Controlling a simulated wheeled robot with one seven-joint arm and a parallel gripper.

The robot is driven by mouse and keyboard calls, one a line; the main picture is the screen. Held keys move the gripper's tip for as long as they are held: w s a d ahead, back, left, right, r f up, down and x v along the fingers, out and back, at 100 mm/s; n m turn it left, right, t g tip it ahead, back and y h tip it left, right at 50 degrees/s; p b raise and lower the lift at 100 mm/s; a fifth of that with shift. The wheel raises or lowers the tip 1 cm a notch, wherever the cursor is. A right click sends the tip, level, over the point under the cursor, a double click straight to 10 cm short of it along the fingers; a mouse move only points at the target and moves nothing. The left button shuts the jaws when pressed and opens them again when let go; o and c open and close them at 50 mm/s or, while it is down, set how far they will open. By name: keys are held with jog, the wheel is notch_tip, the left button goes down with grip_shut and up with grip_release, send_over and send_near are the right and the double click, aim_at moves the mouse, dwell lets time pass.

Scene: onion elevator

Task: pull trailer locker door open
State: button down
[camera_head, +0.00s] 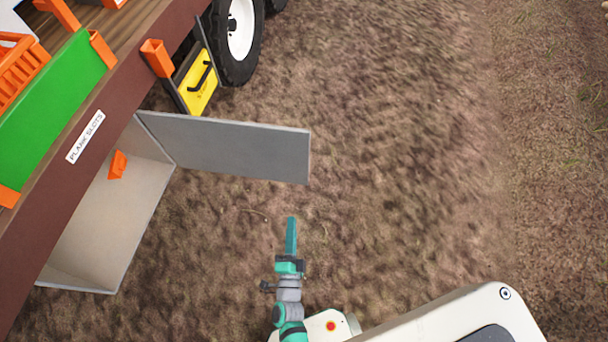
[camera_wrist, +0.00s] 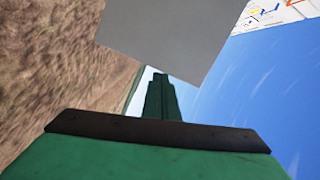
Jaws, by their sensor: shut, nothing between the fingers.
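The grey trailer locker door (camera_head: 235,148) stands wide open, swung out from the side of the trailer over the dirt. The open locker (camera_head: 105,215) shows its pale inside, with a small orange piece (camera_head: 118,164) in it. My gripper (camera_head: 291,220) is shut and empty, a little below the door's free end in the head view and apart from it there. In the wrist view the shut green fingers (camera_wrist: 160,80) point toward a grey panel (camera_wrist: 175,35), which looks like the door. Whether they touch it cannot be told.
The trailer's brown side beam (camera_head: 85,140) with a "PLANK SLOTS" label runs along the left. A yellow panel with a black handle (camera_head: 200,85) and a wheel (camera_head: 238,35) are beyond the door. Bare dirt (camera_head: 420,150) lies free to the right.

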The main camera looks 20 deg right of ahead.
jog(key=w+d+f+m+h, duration=0.2)
jog(key=w+d+f+m, duration=0.1)
jog(key=w+m, duration=0.15)
send_near(305, 166)
jog(key=shift+g, duration=0.4)
jog(key=x, duration=0.6)
jog(key=shift+w+r, duration=0.15)
jog(key=shift+w, duration=0.05)
